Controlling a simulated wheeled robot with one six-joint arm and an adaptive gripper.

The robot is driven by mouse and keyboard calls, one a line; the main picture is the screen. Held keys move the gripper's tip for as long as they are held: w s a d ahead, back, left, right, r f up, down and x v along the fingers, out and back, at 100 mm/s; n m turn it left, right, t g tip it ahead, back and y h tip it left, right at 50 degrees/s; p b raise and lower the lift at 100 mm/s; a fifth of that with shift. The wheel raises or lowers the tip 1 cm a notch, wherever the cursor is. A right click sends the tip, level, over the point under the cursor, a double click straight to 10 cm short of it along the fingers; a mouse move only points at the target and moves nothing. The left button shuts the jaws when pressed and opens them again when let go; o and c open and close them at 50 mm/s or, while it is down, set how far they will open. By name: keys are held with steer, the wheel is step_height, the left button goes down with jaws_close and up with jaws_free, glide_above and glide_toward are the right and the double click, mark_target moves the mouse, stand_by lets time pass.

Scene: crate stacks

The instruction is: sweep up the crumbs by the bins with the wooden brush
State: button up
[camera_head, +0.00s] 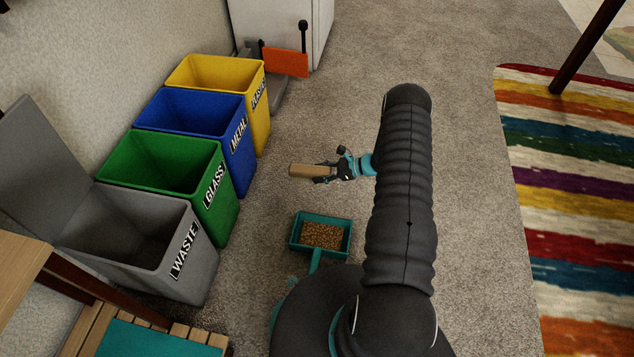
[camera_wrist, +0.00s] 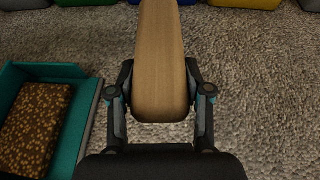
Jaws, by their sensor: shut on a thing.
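My gripper (camera_head: 326,171) is shut on the wooden brush (camera_head: 303,170), which points left toward the bins, above the carpet. In the wrist view the brush (camera_wrist: 159,60) stands out between the two fingers; only its plain wooden side shows and its bristles are hidden. A teal dustpan (camera_head: 343,254) lies on the carpet below the gripper in the head view, with a speckled brown layer of crumbs (camera_head: 321,235) in it. The dustpan (camera_wrist: 88,128) is at the left in the wrist view. I see no loose crumbs on the carpet.
Grey waste (camera_head: 190,258), green glass (camera_head: 217,184), blue metal (camera_head: 239,137) and yellow plastic (camera_head: 260,94) bins line the left wall. A wooden seat (camera_head: 75,325) is at lower left. A striped rug (camera_head: 570,190) lies right. Carpet between bins and dustpan is clear.

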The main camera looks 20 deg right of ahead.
steer(key=shift+r+p, duration=0.45)
steer(key=shift+r, duration=0.95)
